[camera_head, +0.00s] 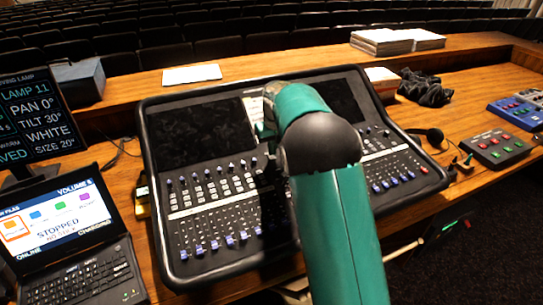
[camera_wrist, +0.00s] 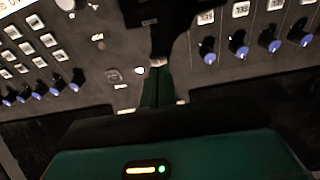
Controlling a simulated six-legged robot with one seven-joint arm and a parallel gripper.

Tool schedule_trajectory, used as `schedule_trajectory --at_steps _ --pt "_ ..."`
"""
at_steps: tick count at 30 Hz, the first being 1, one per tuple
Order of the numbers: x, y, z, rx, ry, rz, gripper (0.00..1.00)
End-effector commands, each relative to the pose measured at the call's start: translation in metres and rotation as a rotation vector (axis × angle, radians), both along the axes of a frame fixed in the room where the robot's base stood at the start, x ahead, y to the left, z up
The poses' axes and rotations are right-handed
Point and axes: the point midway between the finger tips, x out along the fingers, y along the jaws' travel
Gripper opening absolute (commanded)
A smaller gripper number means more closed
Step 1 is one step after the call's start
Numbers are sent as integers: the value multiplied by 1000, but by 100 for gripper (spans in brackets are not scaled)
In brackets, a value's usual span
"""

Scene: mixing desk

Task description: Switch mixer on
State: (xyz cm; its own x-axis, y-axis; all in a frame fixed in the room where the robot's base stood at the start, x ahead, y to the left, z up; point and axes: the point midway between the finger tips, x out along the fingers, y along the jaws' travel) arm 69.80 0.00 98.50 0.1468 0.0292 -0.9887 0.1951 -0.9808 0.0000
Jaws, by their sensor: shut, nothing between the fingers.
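The mixer (camera_head: 205,140) is a large dark console on the wooden desk, with two black screens, rows of buttons and blue-tipped knobs. Both screens look dark. My green arm crosses its middle and hides part of the panel and most of my gripper in the head view. In the wrist view my gripper (camera_wrist: 159,48) is shut and empty over the mixer panel (camera_wrist: 105,55), between two groups of knobs. A small round control (camera_wrist: 113,75) lies left of the fingers. I cannot tell whether the fingertips touch the panel, or which control is the power switch.
A laptop (camera_head: 75,270) showing "STOPPED" and a monitor (camera_head: 35,120) stand left. Boxes with buttons (camera_head: 497,145) and a black cable heap (camera_head: 426,88) lie right. Papers (camera_head: 192,74) and a book stack (camera_head: 382,42) lie on the back ledge. A thin microphone (camera_head: 433,136) sits beside the mixer.

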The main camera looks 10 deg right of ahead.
Motion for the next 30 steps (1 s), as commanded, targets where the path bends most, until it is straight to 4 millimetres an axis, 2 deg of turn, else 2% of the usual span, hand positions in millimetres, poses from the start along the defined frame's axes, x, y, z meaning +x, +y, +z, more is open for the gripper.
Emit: schedule_trajectory --at_steps 30 --pt "0 0 -14 0 0 0 0"
